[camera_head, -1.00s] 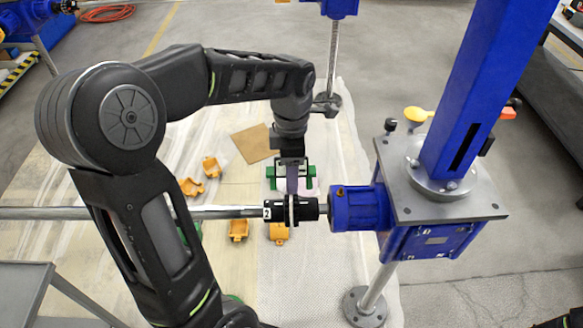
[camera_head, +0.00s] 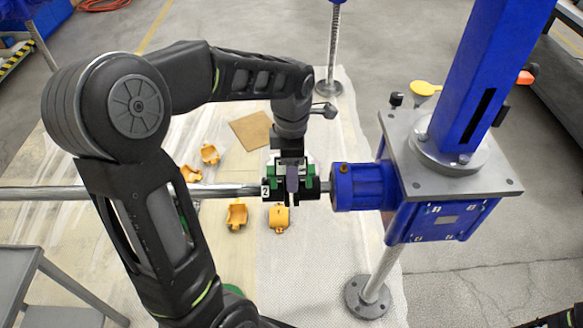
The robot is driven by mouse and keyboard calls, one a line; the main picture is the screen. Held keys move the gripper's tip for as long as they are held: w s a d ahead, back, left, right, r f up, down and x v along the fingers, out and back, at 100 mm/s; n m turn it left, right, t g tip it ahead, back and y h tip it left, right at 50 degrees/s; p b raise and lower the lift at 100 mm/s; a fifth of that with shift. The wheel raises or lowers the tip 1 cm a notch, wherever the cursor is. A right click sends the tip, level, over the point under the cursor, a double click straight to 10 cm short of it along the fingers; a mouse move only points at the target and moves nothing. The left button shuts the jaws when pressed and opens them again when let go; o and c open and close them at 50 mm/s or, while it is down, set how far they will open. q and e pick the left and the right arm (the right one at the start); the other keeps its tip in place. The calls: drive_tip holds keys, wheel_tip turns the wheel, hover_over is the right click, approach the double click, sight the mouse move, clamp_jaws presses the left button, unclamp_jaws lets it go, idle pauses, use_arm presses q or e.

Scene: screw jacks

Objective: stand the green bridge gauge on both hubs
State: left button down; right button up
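The green bridge gauge (camera_head: 310,169) is at the shaft coupling, partly hidden by my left gripper (camera_head: 291,186). The gripper points down and appears shut on the middle of the gauge, with green showing on both sides. The two black hubs (camera_head: 311,189) sit end to end on the steel shaft, just left of the blue gearbox flange; a white "2" label marks the left end. The gauge overlaps the hubs in this view; I cannot tell whether its feet touch them. My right gripper is not in view.
The blue screw jack (camera_head: 441,216) with its grey top plate stands close on the right. The long shaft (camera_head: 60,193) runs left behind my arm. Several orange guard pieces (camera_head: 237,214) and a brown board (camera_head: 251,129) lie on the floor mat. A grey trolley (camera_head: 22,285) is at lower left.

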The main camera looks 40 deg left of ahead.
use_arm(q)
drive_tip(key=shift+f+b, duration=0.45)
drive_tip(key=shift+f, duration=0.1)
idle(0.7)
drive_tip(key=shift+c, duration=1.8)
unclamp_jaws()
wheel_tip(320, 180, up, 8)
drive_tip(key=shift+f, duration=0.1)
